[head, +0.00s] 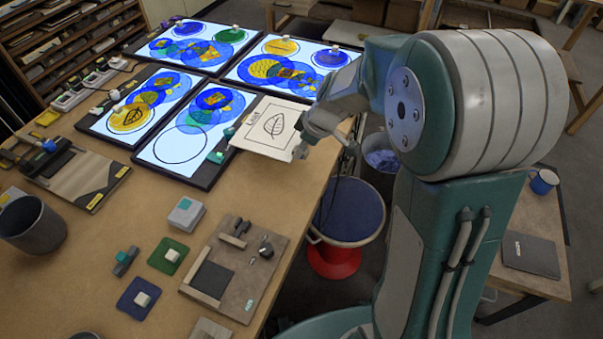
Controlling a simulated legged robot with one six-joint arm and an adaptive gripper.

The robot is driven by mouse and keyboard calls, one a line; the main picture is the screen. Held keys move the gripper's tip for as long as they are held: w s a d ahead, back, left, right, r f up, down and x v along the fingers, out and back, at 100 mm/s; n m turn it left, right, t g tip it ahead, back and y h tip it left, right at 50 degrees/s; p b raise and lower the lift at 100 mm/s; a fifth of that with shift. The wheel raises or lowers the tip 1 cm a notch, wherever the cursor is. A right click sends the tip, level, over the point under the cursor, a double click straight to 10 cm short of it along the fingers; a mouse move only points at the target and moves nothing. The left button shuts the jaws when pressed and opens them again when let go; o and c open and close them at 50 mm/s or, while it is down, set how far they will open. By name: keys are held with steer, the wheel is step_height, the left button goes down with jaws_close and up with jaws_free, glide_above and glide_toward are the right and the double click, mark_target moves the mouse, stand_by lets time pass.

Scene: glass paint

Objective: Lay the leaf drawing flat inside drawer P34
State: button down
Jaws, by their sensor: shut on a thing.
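The leaf drawing (258,132), a white sheet with a black leaf outline in a frame line, shows at the right edge of the table. My gripper (302,152) is at the sheet's right side and is shut on it. The sheet overlaps the corner of a light panel below it. I cannot tell whether it touches the panel. A rack of shallow drawers or shelves (62,38) stands at the upper left. I cannot read any label P34 on it.
Lit panels with coloured glass discs (200,45) cover the table's far half. A dark cup (32,225), wooden boards (235,270) and small blocks stand on the near half. A red-based stool (345,215) and a bin (382,160) stand beside the table.

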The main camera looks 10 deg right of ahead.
mark_target(304, 179)
steer(key=s+f, duration=0.1)
steer(key=s+d+f, duration=0.2)
steer(key=shift+f, duration=0.3)
steer(key=x, duration=0.2)
steer(key=shift+s+a+f, duration=0.1)
steer(key=shift+s+f, duration=0.1)
steer(key=shift+f, duration=0.15)
steer(key=shift+a+f, duration=0.2)
steer(key=shift+a, duration=0.25)
steer(key=c, duration=0.5)
jaws_free()
steer(key=shift+d, duration=0.15)
steer(key=shift+o, duration=0.4)
steer(key=shift+d, duration=0.35)
steer(key=shift+a, duration=0.1)
